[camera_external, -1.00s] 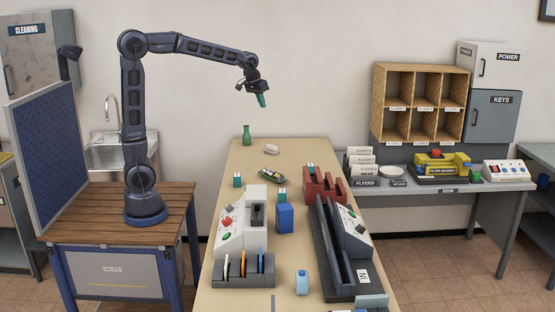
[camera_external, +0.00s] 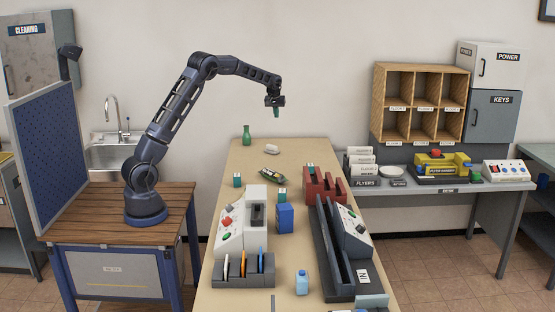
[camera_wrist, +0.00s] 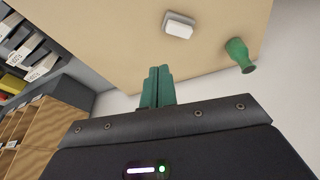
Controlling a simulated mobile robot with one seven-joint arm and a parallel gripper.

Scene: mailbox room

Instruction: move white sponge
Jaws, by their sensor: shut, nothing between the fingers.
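The white sponge (camera_external: 272,149) lies flat near the far end of the long tan table (camera_external: 247,168). In the wrist view the white sponge (camera_wrist: 178,25) shows just above and beyond the fingertips, with clear space between them. My gripper (camera_external: 277,112) hangs in the air above the far end of the table, over the sponge's area, with its fingers pointing down. Its green fingers (camera_wrist: 158,72) are pressed together in the wrist view, with nothing between them.
A green bottle (camera_external: 247,135) stands left of the sponge; it also shows in the wrist view (camera_wrist: 240,55). A dark green bottle (camera_external: 271,177) lies just in front of the sponge. A red rack (camera_external: 325,188) stands to the right. The wooden cubbyholes (camera_external: 421,103) are further right.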

